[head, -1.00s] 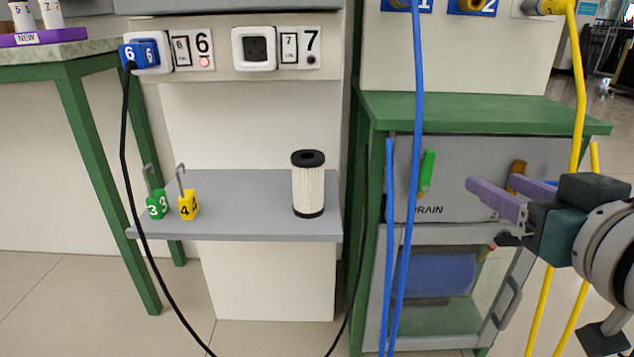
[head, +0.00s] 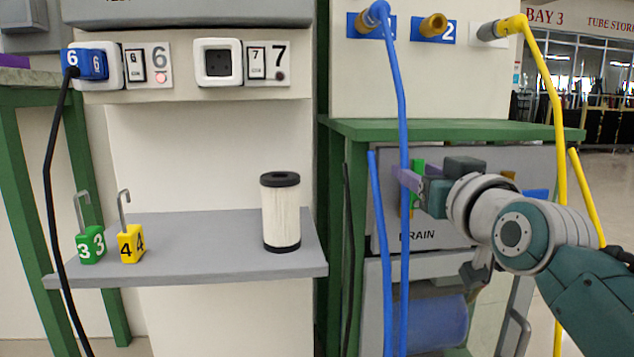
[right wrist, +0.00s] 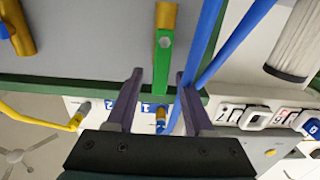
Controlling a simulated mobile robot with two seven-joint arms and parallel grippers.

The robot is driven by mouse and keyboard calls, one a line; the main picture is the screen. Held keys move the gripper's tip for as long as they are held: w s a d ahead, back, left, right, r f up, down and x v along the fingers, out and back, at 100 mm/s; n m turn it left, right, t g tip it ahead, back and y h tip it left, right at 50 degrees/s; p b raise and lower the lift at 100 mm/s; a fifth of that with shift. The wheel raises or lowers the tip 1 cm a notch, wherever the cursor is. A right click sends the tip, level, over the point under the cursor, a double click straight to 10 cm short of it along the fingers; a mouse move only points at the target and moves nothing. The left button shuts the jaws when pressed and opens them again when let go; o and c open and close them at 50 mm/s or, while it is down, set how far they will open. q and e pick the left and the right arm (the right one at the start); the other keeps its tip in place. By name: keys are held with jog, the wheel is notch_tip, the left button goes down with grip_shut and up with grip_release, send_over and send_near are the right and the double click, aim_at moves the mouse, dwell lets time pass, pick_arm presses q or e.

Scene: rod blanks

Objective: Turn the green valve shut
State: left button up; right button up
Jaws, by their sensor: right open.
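The green valve handle (head: 418,168) is on the grey cabinet panel above the word DRAIN, partly hidden behind my right gripper. In the right wrist view the green handle (right wrist: 163,62) lies in line with its brass pipe (right wrist: 166,16). My right gripper (head: 404,178) is at the handle with its purple fingers spread. In the right wrist view the open fingers (right wrist: 159,75) stand one on each side of the handle's end, with gaps on both sides. How deep the handle sits between them is hard to tell. My left gripper is not in view.
A blue hose (head: 402,110) hangs in front of the panel, close to my right fingers; a second blue hose (head: 379,240) is left of it. A yellow hose (head: 557,110) hangs at right. The green cabinet top (head: 450,130) is above. A grey shelf (head: 200,225) holds padlocks and a filter.

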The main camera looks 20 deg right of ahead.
jog(key=shift+w+d, duration=0.15)
jog(key=shift+w, duration=0.35)
grip_shut()
dwell(0.3)
